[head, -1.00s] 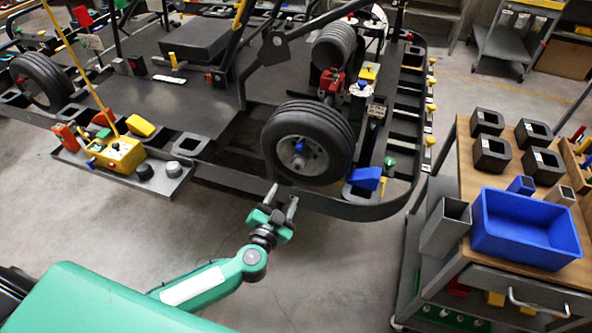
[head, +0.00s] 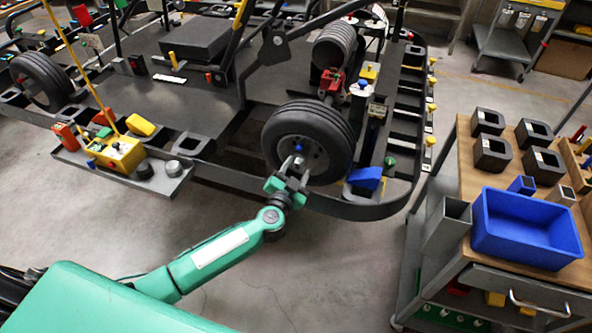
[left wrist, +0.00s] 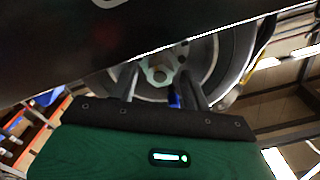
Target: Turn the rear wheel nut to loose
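The rear wheel (head: 330,125) is a black tyre with a grey hub on the near side of the kart. A small blue nut (head: 298,148) sits at the hub's middle. My left gripper (head: 292,164) is in front of the hub with its fingertips close to the nut. In the left wrist view, the two fingers (left wrist: 160,88) are apart, pointing at the hub (left wrist: 205,72). A blue part, seemingly the nut (left wrist: 174,101), shows between them, nearer the right finger. I cannot tell whether a finger touches it. My right gripper is not in view.
The kart's dark curved bumper (head: 372,211) runs below and right of the wheel. A blue wedge (head: 365,178) sits on it. A side tray (head: 120,172) with a yellow box is at left. A cart with a blue bin (head: 525,232) stands right. Floor in front is clear.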

